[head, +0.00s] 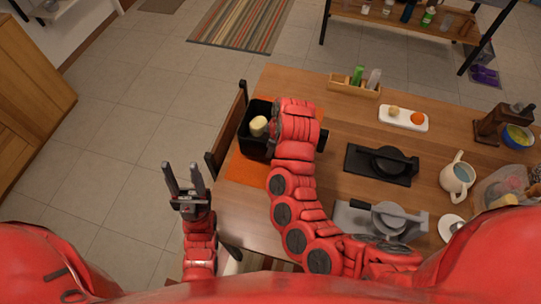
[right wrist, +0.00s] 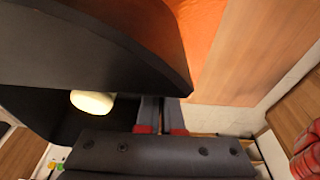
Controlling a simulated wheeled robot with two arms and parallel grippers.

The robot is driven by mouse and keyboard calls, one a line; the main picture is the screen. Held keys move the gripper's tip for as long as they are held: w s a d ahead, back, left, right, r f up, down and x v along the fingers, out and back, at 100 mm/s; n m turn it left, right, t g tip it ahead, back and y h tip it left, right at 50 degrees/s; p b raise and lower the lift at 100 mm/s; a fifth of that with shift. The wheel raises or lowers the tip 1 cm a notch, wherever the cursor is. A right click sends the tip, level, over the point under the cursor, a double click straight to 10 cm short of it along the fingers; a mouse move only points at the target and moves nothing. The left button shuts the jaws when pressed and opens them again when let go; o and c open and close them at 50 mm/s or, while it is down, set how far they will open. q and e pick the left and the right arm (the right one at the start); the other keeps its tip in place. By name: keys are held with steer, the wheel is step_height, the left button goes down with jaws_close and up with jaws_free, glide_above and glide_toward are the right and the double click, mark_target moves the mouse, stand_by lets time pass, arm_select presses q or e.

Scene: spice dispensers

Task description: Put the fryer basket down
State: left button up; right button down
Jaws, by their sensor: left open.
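The fryer basket (head: 247,145) is a black, open-topped box at the table's left end, over an orange mat (head: 247,172). A pale yellow item (head: 258,126) is inside it. In the right wrist view the basket's dark wall (right wrist: 90,50) fills the upper left, with the pale item (right wrist: 92,102) behind it. My right gripper (right wrist: 160,113) has its fingers close together at the basket, shut on it; the wall partly hides the fingertips. Whether the basket touches the mat is unclear. My left gripper (head: 186,178) is open and empty, left of the table.
A black waffle-iron-like appliance (head: 381,164) and a grey one (head: 385,218) stand right of my right arm. A chair (head: 226,125) stands at the table's left edge.

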mark_target(268, 160)
steer(key=shift+f+p, duration=0.4)
steer(key=shift+f, duration=0.05)
steer(key=shift+d+p+x, duration=0.2)
steer(key=shift+p+x, duration=0.2)
steer(key=shift+x, duration=0.6)
steer(key=shift+f, duration=0.35)
steer(key=c, duration=1.1)
jaws_free()
steer(key=shift+f, duration=0.1)
steer(key=shift+o, duration=0.2)
steer(key=b+v, duration=0.1)
steer(key=v, duration=0.3)
steer(key=shift+r+b, duration=0.25)
steer(key=shift+b, duration=0.1)
steer(key=p+v, duration=0.3)
steer(key=v, duration=0.3)
steer(key=shift+d+r, duration=0.1)
steer(key=shift+r, duration=0.3)
steer(key=shift+d+r+p, duration=0.1)
steer(key=shift+r+p, duration=0.25)
steer(key=shift+r, duration=0.1)
